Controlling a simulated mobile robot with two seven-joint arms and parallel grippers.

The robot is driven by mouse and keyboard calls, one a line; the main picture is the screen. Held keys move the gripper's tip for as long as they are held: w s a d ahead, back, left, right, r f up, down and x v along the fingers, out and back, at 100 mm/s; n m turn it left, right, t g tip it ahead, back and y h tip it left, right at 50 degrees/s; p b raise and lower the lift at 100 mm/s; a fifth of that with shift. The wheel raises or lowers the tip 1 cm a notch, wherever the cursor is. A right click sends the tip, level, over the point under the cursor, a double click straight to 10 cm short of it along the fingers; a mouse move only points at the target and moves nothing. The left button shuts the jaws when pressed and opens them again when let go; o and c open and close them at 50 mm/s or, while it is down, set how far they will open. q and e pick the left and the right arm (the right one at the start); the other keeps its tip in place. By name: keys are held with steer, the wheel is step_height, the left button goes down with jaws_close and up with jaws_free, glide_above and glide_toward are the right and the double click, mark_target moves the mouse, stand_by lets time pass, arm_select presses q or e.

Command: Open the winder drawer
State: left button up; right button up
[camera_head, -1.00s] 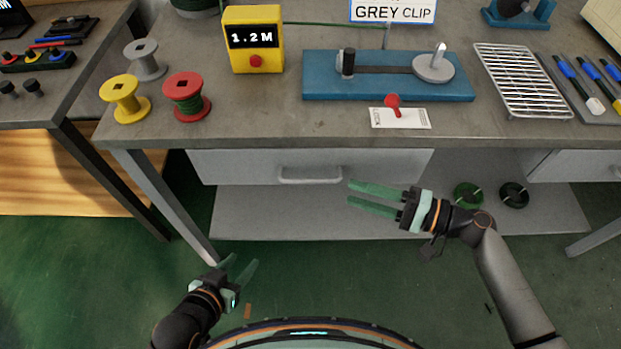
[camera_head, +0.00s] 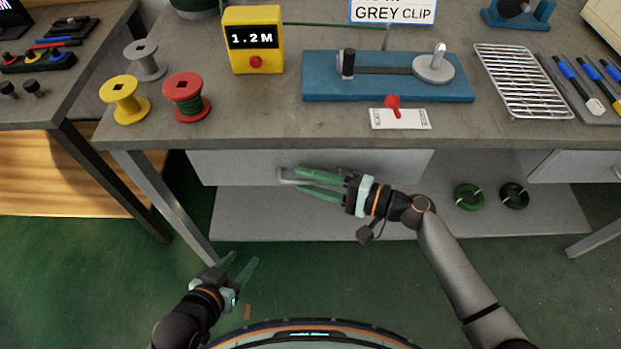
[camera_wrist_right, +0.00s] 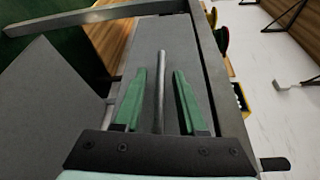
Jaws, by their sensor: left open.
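The winder drawer (camera_head: 232,168) is a light grey front under the bench top, and it looks shut. Its bar handle (camera_head: 289,181) is partly hidden behind my right gripper (camera_head: 297,182) in the head view. In the right wrist view the handle (camera_wrist_right: 161,80) runs between the two green fingers of my right gripper (camera_wrist_right: 166,85). The fingers are apart, with a gap on each side of the handle. My left gripper (camera_head: 240,266) is open and empty, low at the left, away from the drawer.
On the bench (camera_head: 270,125) stand a blue winder (camera_head: 385,88), a yellow length box (camera_head: 254,40), spools (camera_head: 186,97) and a wire rack (camera_head: 522,80). A shelf (camera_head: 300,220) below holds a green coil (camera_head: 468,196) and a black coil (camera_head: 514,195). A bench leg (camera_head: 170,200) stands left of the drawer.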

jaws_close()
stand_by(1.2)
